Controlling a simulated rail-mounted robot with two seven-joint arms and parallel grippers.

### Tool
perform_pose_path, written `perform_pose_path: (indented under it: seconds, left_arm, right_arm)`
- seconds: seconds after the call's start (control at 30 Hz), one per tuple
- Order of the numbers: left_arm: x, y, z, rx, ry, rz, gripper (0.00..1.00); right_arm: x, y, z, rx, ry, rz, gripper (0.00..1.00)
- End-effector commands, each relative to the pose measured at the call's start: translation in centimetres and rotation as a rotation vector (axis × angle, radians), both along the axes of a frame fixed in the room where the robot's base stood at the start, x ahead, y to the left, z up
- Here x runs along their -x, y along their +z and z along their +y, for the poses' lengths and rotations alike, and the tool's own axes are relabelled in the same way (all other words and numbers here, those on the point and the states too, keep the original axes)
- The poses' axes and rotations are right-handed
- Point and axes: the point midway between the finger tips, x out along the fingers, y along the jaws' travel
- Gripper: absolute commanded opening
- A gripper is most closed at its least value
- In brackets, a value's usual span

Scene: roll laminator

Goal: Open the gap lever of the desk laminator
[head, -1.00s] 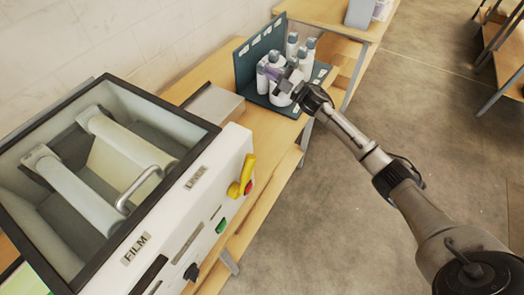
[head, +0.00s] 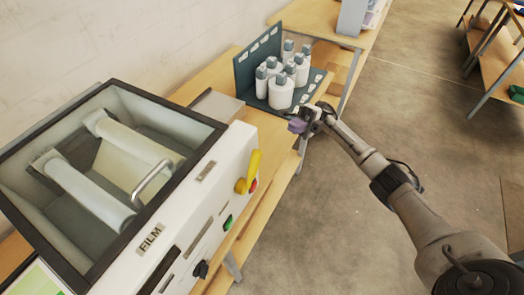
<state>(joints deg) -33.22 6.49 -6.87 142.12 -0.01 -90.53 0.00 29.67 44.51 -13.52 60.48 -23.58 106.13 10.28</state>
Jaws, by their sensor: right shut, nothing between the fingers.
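The desk laminator (head: 215,180) is a white box with a dark-framed open top, standing on the wooden bench at the left. Its yellow lever (head: 251,170) is on the front panel near the right end, pointing up, with a red button (head: 254,185) partly behind it. My right gripper (head: 297,124) is shut and empty. It is beyond the lever to the upper right, near the bench's front edge, and apart from the laminator. My left gripper is not in view.
White bottles (head: 280,92) stand before a dark teal panel (head: 258,62) on the bench behind my right gripper. A green button (head: 228,222) and black knob (head: 201,269) are on the laminator's front.

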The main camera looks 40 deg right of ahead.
Motion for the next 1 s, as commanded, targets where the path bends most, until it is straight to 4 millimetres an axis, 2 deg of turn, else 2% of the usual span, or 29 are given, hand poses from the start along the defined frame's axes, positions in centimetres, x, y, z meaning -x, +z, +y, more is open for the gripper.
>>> perform_pose_path:
  seconds: [0.2, 0.63, 0.77, 1.0]
  left_arm:
    - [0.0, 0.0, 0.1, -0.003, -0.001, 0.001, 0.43]
    - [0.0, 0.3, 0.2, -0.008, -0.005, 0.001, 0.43]
    - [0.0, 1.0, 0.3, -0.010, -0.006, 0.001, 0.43]
    - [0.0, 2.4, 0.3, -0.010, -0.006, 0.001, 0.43]
  right_arm:
    - [0.7, -0.1, -0.1, 0.005, 0.041, -0.010, 0.00]
    - [0.7, 0.2, 0.5, 0.005, 0.041, -0.010, 0.00]
    - [1.0, 0.8, 1.9, 0.003, 0.043, -0.010, 0.00]
    - [1.6, 2.5, 6.2, 0.003, 0.044, -0.010, 0.00]
